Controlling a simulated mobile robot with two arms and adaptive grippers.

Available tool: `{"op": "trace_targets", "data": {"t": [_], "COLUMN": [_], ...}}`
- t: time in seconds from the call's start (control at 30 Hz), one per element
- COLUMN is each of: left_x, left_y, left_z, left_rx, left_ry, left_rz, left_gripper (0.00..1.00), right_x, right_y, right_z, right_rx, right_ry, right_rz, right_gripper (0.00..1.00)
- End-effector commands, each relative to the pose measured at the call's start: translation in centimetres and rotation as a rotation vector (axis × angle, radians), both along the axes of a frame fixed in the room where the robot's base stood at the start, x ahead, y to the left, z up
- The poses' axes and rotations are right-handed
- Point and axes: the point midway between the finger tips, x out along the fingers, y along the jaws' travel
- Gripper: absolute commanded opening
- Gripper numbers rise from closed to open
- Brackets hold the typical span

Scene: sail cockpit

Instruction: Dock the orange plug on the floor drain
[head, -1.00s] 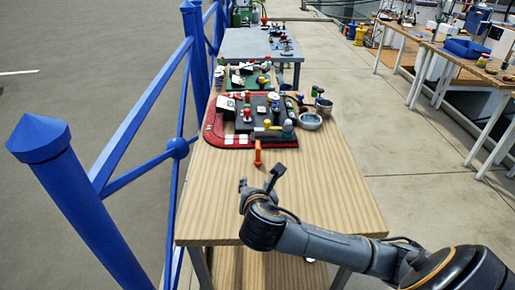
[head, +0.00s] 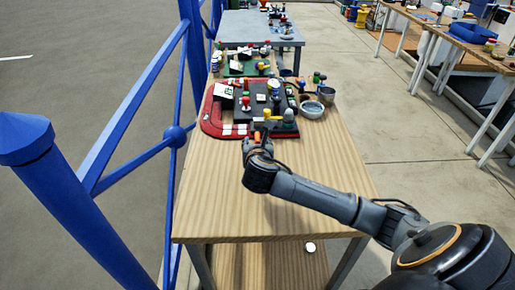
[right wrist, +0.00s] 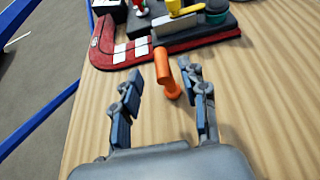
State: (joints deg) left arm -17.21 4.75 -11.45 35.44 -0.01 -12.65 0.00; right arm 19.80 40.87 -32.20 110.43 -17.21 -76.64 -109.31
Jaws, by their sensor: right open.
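The orange plug (right wrist: 168,78) stands on the wooden table in front of the red-and-white edged board. In the head view only a bit of the orange plug (head: 257,137) shows, mostly hidden by my right gripper (head: 257,132). In the right wrist view my right gripper (right wrist: 176,66) is open, with one finger on each side of the plug. I cannot tell whether the fingers touch it. I cannot pick out the floor drain for certain. My left gripper is not in view.
The board (head: 211,120) carries a dark raised block with several coloured knobs and fittings. A metal bowl (head: 312,109) stands at its right. The near wooden tabletop (head: 285,205) is clear. A blue railing (head: 110,160) runs along the left.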

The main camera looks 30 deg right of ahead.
Motion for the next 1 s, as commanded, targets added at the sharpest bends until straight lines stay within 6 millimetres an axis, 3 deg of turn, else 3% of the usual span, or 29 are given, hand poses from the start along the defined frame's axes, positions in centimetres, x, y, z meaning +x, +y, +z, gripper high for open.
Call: {"op": "trace_targets", "data": {"t": [0.2, 0.5, 0.73, 1.0], "left_x": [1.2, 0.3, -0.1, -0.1], "left_y": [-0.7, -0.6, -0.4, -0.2], "left_z": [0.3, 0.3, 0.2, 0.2], "left_rx": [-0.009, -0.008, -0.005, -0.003], "left_ry": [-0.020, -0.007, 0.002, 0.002], "left_rz": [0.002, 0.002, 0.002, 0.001], "left_gripper": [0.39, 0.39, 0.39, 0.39], "right_x": [2.2, 2.7, 2.6, 2.6], "right_y": [-1.8, -2.0, -2.0, -2.0], "right_z": [-1.0, -1.2, -1.2, -1.2], "right_rx": [0.000, -0.001, -0.001, -0.001], "right_ry": [0.001, 0.001, 0.001, 0.001], "right_rz": [-0.002, -0.001, -0.001, -0.001], "right_gripper": [0.43, 0.43, 0.00, 0.00]}}
